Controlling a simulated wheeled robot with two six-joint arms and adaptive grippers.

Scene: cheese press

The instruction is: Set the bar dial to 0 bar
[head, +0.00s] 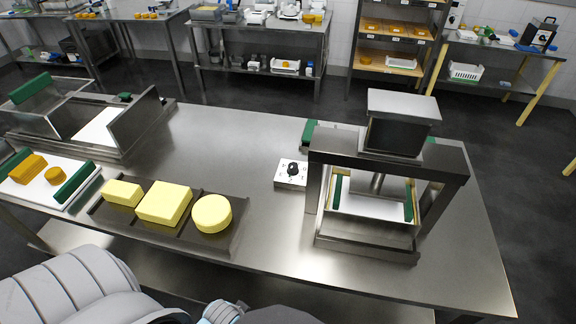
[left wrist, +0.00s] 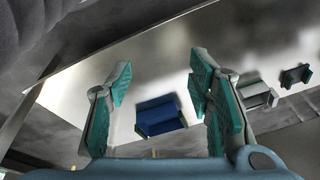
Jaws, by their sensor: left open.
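The bar dial is a black round knob on a small white plate (head: 290,174), on the steel table just left of the press. Marks surround the knob, but they are too small to read, so I cannot tell its setting. The press (head: 388,160) is a steel frame with a block on top and a white tray with green ends inside. In the left wrist view my left gripper (left wrist: 160,82) is open, its teal-padded fingers wide apart and nothing held between them. My left gripper's fingers do not show in the head view. My right gripper is in neither view.
Three yellow cheeses, the middle one (head: 164,203), sit on a dark tray (head: 130,222) at the table's front left. Another board (head: 84,190) holds orange pieces. The table's middle (head: 235,150) is clear.

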